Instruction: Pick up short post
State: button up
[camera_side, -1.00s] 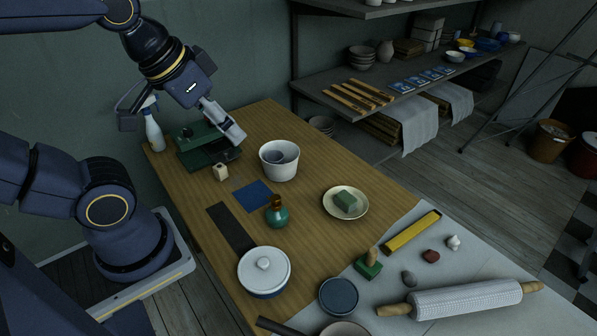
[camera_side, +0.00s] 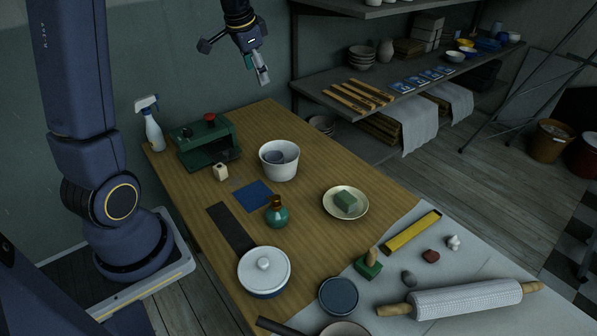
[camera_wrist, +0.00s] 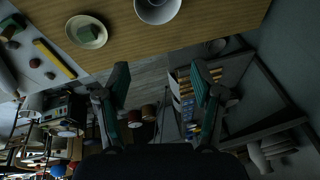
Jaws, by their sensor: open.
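A small cream block with a dark hole (camera_side: 220,172) sits on the wooden table in front of the green box. It may be the short post, but I cannot tell for sure. A brown peg-like piece (camera_side: 372,254) stands on a small green base (camera_side: 368,268) near the grey cloth. My gripper (camera_side: 264,78) is raised above the far end of the table, clear of everything. In the wrist view my gripper (camera_wrist: 161,82) shows its two fingers spread, with nothing between them.
A shelf (camera_side: 440,86) is behind. Air around the gripper is free.

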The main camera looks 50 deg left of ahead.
jog(key=s+a+f+n+g, duration=0.2)
jog(key=a+f, duration=0.8)
jog(key=a, duration=0.1)
jog(key=n+g+h, duration=0.1)
jog(key=n+h, duration=0.1)
send_over(219, 166)
jog(key=f, duration=2)
jog(key=shift+s+a+f, duration=0.25)
jog(key=shift+f, duration=0.1)
jog(key=shift+w+d+f, duration=0.15)
jog(key=shift+f, duration=1.4)
jog(key=shift+w+d+f, duration=0.15)
jog(key=shift+f, duration=1.35)
jog(key=shift+c, duration=0.4)
grip_shut()
jog(key=shift+r, duration=0.1)
